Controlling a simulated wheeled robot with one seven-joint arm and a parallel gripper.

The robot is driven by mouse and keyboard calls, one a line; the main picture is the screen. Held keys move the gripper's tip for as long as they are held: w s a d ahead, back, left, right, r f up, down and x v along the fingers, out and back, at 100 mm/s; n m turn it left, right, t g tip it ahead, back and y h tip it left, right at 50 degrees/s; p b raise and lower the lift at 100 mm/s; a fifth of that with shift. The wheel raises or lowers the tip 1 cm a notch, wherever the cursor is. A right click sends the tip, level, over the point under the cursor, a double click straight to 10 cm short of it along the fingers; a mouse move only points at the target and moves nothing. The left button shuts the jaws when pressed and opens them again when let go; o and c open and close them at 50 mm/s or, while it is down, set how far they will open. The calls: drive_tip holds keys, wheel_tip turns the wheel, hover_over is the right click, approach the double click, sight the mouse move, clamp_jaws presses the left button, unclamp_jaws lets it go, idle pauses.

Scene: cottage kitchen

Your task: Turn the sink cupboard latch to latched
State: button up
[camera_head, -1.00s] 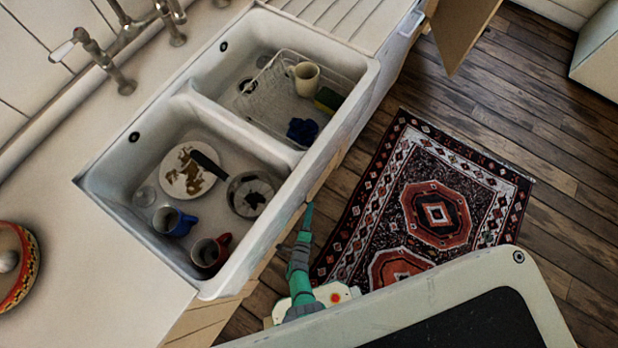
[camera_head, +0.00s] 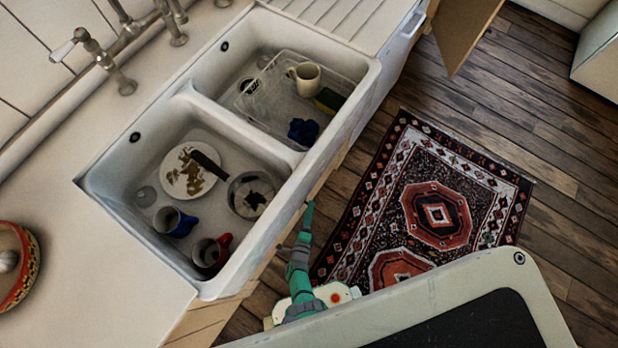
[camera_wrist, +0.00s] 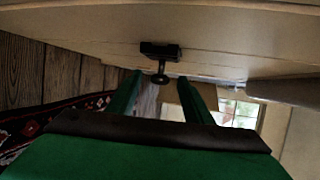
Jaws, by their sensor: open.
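The sink cupboard latch (camera_wrist: 160,52) shows in the wrist view as a dark bar with a small round knob below it, on the pale cupboard front (camera_wrist: 90,30). My gripper (camera_wrist: 165,85) is open, its two green fingers apart. In the picture the knob shows between the fingertips, near the left one; I cannot tell whether they touch. In the head view my green gripper (camera_head: 308,215) is beside the sink's front, above the floor. The latch is hidden there. I cannot tell whether the latch is latched.
The double sink (camera_head: 255,135) holds a plate (camera_head: 180,180), mugs, a pan and a rack. A patterned rug (camera_head: 440,170) lies on the wooden floor. A cupboard door (camera_head: 462,35) stands open at the upper right.

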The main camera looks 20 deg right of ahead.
drive_tip(key=v, duration=1)
drive_tip(key=shift+s, duration=0.35)
drive_tip(key=shift+a, duration=0.15)
